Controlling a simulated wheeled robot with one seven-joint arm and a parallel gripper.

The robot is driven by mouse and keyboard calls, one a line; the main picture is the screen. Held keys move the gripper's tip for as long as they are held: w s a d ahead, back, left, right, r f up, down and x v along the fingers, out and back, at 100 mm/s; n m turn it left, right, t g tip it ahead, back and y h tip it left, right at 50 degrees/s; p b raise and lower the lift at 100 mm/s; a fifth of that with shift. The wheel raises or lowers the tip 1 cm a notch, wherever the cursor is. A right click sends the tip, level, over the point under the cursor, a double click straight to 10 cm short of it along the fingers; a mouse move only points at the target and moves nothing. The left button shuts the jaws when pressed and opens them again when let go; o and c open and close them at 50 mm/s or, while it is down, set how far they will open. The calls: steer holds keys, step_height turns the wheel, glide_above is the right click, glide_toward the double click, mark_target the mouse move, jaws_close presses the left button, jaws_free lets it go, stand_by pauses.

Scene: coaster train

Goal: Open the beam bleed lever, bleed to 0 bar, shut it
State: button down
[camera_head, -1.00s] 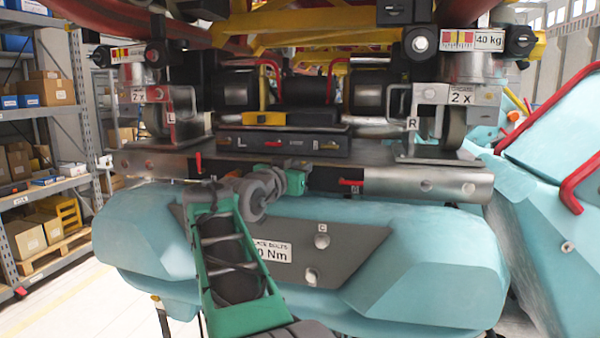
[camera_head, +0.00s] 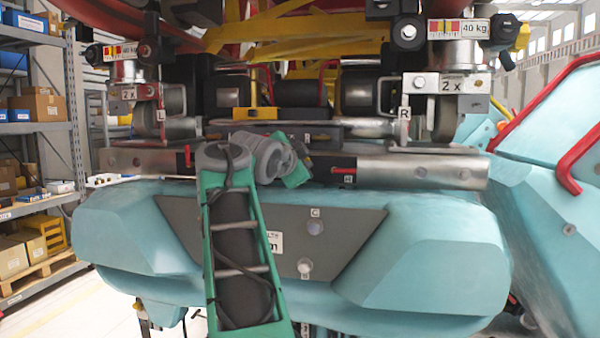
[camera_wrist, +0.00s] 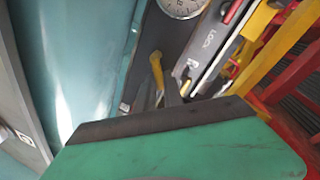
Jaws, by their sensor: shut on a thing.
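The wrist view shows a small yellow lever (camera_wrist: 157,70) on a dark panel, below a round white-faced dial gauge (camera_wrist: 182,5). The dial's needle is too small and cut off to read. My gripper (camera_wrist: 168,98) reaches up from its green housing, and its dark fingertips meet the lower end of the yellow lever. They are shut on it, though the contact is partly hidden by the housing. In the head view my gripper (camera_head: 306,165) is at the metal beam (camera_head: 410,175), behind my grey wrist, which hides the lever and gauge.
A red lever (camera_head: 343,171) marked R is on the beam right of my gripper, and another red lever (camera_head: 187,155) is to the left. The wheel bracket (camera_head: 440,120) stands above the beam. A large turquoise body (camera_head: 430,250) bulges below it. Shelves (camera_head: 50,130) stand at the left.

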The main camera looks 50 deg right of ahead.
steer(key=m+b, duration=0.1)
steer(key=f+m+b, duration=0.1)
steer(key=m+b, duration=0.1)
steer(key=b, duration=0.1)
steer(key=shift+s+d+f+m+t+y, duration=0.15)
steer(key=shift+s+f+m+t+y, duration=0.15)
steer(key=shift+t, duration=0.1)
steer(key=shift+f+m+t+b, duration=0.2)
steer(key=shift+m+t+b, duration=0.1)
steer(key=shift+m+b, duration=0.85)
steer(key=c, duration=1.5)
jaws_free()
steer(key=v, duration=0.8)
steer(key=shift+s+d, duration=0.1)
